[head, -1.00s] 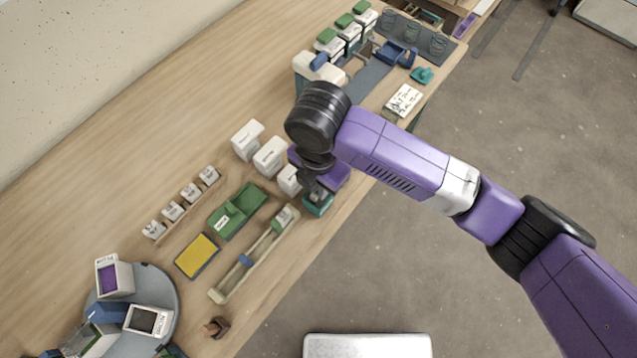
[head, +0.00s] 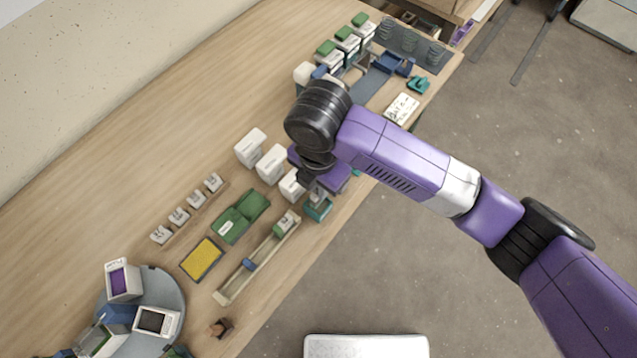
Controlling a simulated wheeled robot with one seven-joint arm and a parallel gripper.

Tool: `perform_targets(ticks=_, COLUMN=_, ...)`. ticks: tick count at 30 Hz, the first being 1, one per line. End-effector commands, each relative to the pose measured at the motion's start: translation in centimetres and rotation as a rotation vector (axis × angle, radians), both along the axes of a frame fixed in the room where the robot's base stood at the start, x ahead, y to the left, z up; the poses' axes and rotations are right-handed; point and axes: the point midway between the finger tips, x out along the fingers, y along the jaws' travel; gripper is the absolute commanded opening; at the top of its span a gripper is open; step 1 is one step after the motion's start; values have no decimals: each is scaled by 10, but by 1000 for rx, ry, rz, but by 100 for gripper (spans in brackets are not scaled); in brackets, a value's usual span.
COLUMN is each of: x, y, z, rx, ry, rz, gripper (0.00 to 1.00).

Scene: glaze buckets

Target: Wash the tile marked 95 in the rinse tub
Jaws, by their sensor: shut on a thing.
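My gripper (head: 313,184) points down near the front edge of the bench, right of the row of white tubs. It is shut on a small greyish piece (head: 318,194), mostly hidden by the jaws and wrist; I cannot read any mark on it. A teal holder (head: 318,210) is just below the piece; I cannot tell whether they touch. Three white tubs stand in a row: the far one (head: 250,148), the middle one (head: 271,165) and the near one (head: 292,185), beside my gripper. Their labels are too small to read, so I cannot tell which is the rinse tub.
A wooden rail holds several small labelled pieces (head: 196,199). A green box (head: 240,217), a yellow pad (head: 202,260) and a long wooden tray (head: 232,286) lie nearby. A round turntable (head: 172,292) holds boxes. Green-lidded buckets (head: 347,42) stand at the far end.

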Motion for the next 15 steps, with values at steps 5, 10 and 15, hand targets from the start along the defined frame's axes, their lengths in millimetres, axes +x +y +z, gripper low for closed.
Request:
perform_targets(ticks=5, x=0, y=0, z=0, rx=0, ry=0, rz=0, gripper=0)
perform_targets(ticks=10, x=0, y=0, z=0, rx=0, ry=0, rz=0, gripper=0)
perform_targets(ticks=15, x=0, y=0, z=5, rx=0, ry=0, rz=0, gripper=0)
